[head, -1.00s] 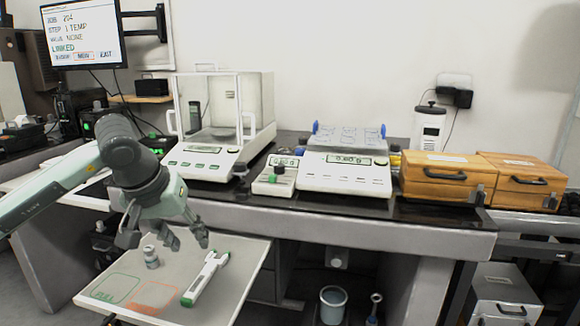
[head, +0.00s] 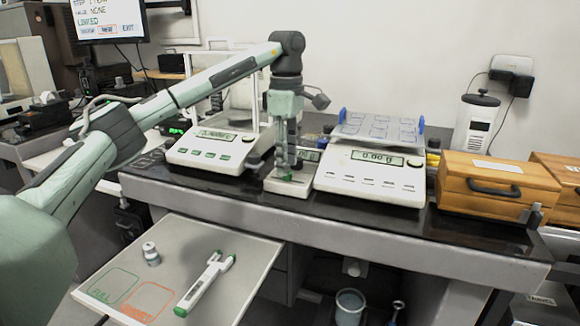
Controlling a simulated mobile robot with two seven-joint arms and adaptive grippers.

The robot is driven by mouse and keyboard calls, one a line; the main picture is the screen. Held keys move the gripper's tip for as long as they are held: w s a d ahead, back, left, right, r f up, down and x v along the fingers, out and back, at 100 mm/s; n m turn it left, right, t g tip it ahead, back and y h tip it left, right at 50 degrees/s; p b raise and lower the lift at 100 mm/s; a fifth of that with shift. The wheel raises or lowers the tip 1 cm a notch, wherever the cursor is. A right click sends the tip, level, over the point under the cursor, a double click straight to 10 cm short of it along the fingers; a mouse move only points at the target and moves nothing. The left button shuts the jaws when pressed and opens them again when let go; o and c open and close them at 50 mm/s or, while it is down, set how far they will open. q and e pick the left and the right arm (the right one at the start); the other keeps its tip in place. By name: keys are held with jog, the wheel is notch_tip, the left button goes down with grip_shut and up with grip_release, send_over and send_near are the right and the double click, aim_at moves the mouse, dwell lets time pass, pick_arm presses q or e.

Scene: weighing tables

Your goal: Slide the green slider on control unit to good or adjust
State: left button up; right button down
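The control unit (head: 288,189) is a small white box on the dark bench between the two balances. Its small display (head: 308,155) is partly covered by my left gripper. A bit of green (head: 288,177), which looks like the slider, shows at the fingertips. My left gripper (head: 284,172) points straight down over the control unit, with its fingertips at the green part. The fingers are seen nearly edge-on and hide most of the slider, so I cannot tell whether they are closed on it. My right gripper is out of view.
An enclosed balance (head: 215,150) stands left of the unit, an open balance (head: 370,177) close on its right. Wooden boxes (head: 490,185) are farther right. A pull-out shelf (head: 225,305) in front holds a small vial (head: 151,254) and a white-green tool (head: 204,283).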

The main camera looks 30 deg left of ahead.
pick_arm(q)
jog(key=shift+f, duration=1.15)
grip_shut()
jog(key=shift+d, duration=0.15)
